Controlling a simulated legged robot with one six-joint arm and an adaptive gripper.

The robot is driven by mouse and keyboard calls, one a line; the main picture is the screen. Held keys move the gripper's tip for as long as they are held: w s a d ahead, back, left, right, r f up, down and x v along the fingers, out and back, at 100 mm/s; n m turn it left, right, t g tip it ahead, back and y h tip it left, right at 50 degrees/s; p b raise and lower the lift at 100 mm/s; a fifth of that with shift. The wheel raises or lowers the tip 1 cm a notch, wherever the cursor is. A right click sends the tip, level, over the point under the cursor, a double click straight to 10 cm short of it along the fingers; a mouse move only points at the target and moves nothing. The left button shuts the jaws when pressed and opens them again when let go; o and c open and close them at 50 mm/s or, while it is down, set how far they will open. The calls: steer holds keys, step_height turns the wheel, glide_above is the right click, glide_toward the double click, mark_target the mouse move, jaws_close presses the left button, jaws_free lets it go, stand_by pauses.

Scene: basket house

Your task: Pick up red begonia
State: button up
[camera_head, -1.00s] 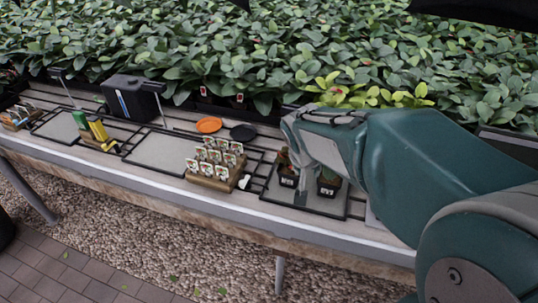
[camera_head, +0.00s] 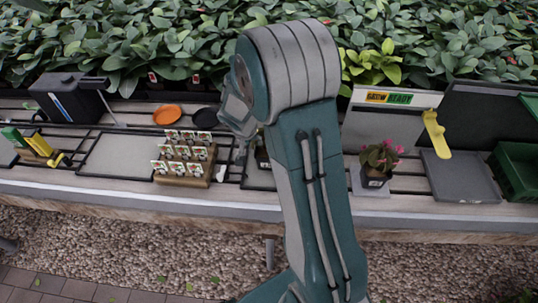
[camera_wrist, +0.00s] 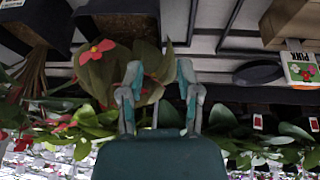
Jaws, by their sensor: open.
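In the wrist view, which looks upside down, a red-flowered plant (camera_wrist: 95,52) with brownish-green leaves grows from a dark pot (camera_wrist: 120,8). My gripper (camera_wrist: 160,85) is open, its two fingers apart. The left finger overlaps the plant's leaves in the picture, and some foliage shows between the fingers; I cannot tell whether they touch. A second dark pot (camera_wrist: 35,22) is at the upper left. In the head view my arm hides most of the plant tray and gripper.
A pink-flowered potted plant (camera_head: 378,162) stands on a pale pad by the GROW READY sign (camera_head: 389,98). A wooden rack of labels (camera_head: 183,170), an orange saucer (camera_head: 167,115) and a black saucer (camera_head: 206,117) lie left of my arm. A grey tray (camera_head: 459,176) looks empty.

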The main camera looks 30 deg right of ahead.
steer(key=x, duration=0.4)
steer(key=shift+a+f, duration=0.15)
steer(key=shift+a, duration=0.15)
steer(key=shift+d+f, duration=0.2)
steer(key=shift+f, duration=0.1)
steer(key=shift+w+d, duration=0.1)
steer(key=shift+d, duration=0.25)
steer(key=c, duration=0.6)
steer(key=shift+a, duration=0.25)
jaws_close()
